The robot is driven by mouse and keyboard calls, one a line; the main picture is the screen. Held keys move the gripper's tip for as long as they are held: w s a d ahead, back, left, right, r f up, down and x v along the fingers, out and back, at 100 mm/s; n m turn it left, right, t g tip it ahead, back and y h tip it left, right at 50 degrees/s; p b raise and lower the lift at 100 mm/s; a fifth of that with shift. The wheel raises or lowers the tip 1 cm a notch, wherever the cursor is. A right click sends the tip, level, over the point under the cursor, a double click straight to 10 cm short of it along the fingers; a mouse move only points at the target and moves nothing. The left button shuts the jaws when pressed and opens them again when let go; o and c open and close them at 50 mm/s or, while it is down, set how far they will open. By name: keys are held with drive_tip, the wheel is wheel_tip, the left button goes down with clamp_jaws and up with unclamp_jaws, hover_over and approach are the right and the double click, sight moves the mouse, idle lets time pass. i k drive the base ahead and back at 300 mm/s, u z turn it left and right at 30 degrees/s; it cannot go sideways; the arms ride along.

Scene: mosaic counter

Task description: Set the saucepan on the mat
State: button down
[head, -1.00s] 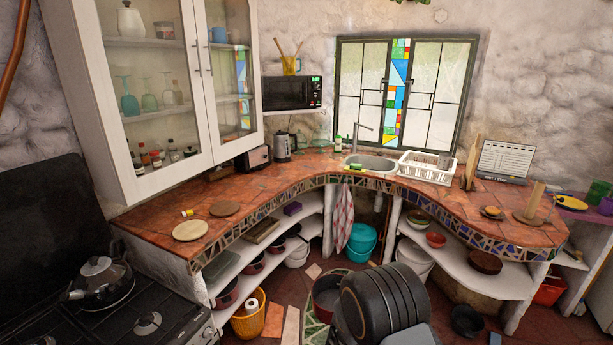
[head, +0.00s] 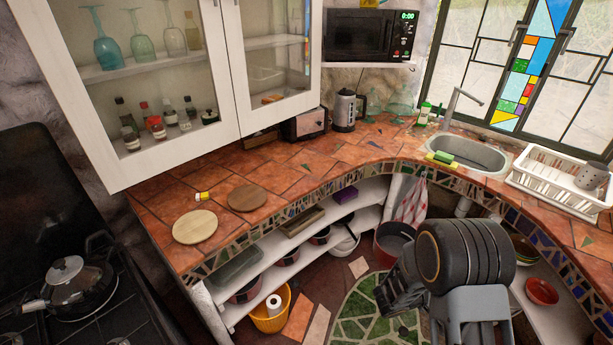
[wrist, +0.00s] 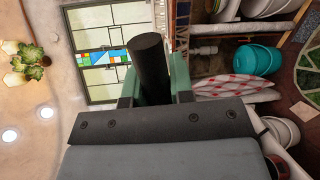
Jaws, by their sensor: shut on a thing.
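The saucepan (head: 393,243), dark red outside with a grey inside, hangs in front of the lower shelves in the head view, below counter height. My gripper (wrist: 152,82) is shut on its black handle (wrist: 149,58) in the wrist view; the pan's body is not clear there. My arm covers part of the pan's right side in the head view. Two round flat mats lie on the tiled counter left of the pan: a pale one (head: 195,227) nearer the front edge and a darker brown one (head: 248,198) behind it. Both are bare.
A small yellow-capped jar (head: 203,196) lies by the mats. The counter (head: 300,160) is otherwise mostly clear up to the toaster (head: 304,124) and electric kettle (head: 344,110). The glass cabinet (head: 170,90) overhangs its back left. A stove with a metal kettle (head: 72,285) is at left.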

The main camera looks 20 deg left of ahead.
sight(264, 201)
drive_tip(key=i, duration=2.15)
drive_tip(key=u, duration=4)
